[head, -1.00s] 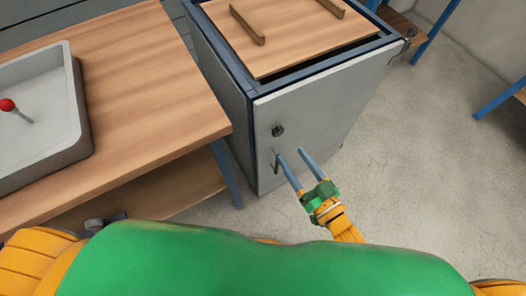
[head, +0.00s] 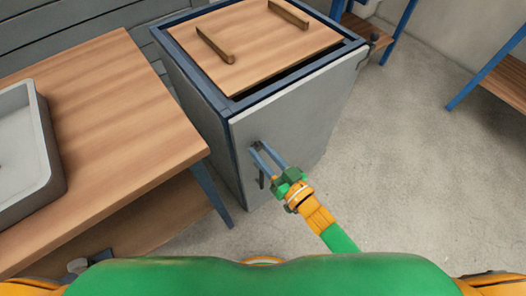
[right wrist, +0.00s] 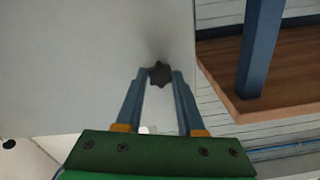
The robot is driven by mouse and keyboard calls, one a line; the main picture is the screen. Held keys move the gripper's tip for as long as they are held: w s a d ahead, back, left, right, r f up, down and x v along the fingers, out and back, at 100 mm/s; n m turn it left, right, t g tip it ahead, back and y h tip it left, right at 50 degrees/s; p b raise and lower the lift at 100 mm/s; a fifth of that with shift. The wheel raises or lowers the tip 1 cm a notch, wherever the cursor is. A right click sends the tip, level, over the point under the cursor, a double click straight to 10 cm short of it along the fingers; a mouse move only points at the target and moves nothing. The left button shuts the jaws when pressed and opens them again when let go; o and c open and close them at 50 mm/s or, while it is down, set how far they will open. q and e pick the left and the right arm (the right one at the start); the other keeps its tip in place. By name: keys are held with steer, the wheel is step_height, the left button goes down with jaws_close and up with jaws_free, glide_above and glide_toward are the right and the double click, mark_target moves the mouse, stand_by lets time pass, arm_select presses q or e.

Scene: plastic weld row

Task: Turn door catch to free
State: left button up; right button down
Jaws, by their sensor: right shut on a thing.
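The door catch is a dark star-shaped knob (right wrist: 159,73) on the cabinet's pale grey door (head: 298,110). My right gripper (head: 259,148) reaches the door from the front. In the right wrist view its two blue-grey fingers (right wrist: 160,78) are on either side of the knob and shut on it. In the head view the fingertips mostly hide the knob. The door looks closed against the blue frame. A handle (head: 262,181) sits on the door just below the fingers. My left gripper is out of view.
A wooden lid (head: 255,45) with two bar handles lies on the cabinet top. A wooden bench (head: 120,110) with a grey tray (head: 52,185) stands at the left. The concrete floor (head: 400,170) at the right is clear.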

steer(key=n, duration=0.8)
steer(key=shift+n, duration=0.3)
steer(key=n, duration=0.4)
steer(key=shift+n, duration=2.6)
steer(key=c, duration=0.5)
jaws_free()
